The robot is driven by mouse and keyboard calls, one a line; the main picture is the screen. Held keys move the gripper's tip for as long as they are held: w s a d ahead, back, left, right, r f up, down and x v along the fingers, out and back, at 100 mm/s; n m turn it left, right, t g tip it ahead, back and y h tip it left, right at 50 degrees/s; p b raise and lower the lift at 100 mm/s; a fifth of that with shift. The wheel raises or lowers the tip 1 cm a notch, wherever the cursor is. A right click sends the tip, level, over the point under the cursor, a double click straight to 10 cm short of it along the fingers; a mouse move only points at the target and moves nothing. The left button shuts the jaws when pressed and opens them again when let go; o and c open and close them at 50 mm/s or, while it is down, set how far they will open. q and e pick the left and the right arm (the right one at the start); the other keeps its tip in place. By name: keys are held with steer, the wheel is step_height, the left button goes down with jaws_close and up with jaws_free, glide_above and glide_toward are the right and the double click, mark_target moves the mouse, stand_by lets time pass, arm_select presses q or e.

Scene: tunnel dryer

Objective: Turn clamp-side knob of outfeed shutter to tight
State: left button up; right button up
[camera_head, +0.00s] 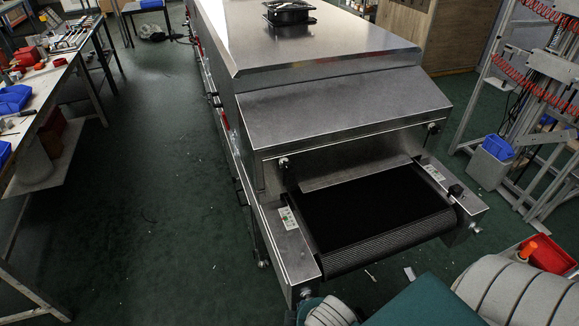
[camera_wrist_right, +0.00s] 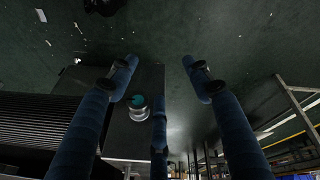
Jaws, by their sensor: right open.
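The outfeed shutter (camera_head: 357,172) is a bright metal plate across the dryer's mouth. A small round knob (camera_head: 284,161) on a dark stem sits at its left end, and another knob (camera_head: 433,127) at its right end. I cannot tell which is clamp-side, nor read any tight mark. In the right wrist view my right gripper (camera_wrist_right: 160,72) is open, its dark blue fingers spread with nothing between the tips. Beyond them, a round silver part with a teal centre (camera_wrist_right: 137,108) shows by a metal side panel. I cannot match it to a knob. My left gripper is not in view.
The black conveyor belt (camera_head: 375,210) runs out between two metal side rails with labels (camera_head: 288,218). A black knob (camera_head: 456,190) stands on the right rail. A cluttered workbench (camera_head: 50,75) is at left. A red bin (camera_head: 548,255) is at right. The green floor left of the dryer is largely clear.

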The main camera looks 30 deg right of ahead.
step_height(320, 180, up, 8)
steer(key=d, duration=0.1)
steer(key=n+t+h+p, duration=0.1)
steer(key=n+t+h, duration=0.4)
steer(key=n+t, duration=1.5)
glide_toward(287, 168)
steer(key=w+r+n+g, duration=0.1)
steer(key=w+n+g, duration=0.1)
steer(key=w+d+r+n+g+p, duration=0.1)
steer(key=w+r+n+g, duration=0.1)
steer(key=w+r+n+g+p, duration=0.1)
steer(key=w+r+n+g, duration=0.1)
steer(key=g, duration=0.1)
steer(key=shift+w+d+r+n, duration=0.2)
steer(key=shift+w+d+n, duration=0.1)
steer(key=shift+w+n, duration=0.1)
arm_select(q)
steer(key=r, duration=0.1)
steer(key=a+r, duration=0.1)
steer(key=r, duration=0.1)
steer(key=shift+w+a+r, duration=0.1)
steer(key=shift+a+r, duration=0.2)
arm_select(e)
steer(key=c, duration=1.1)
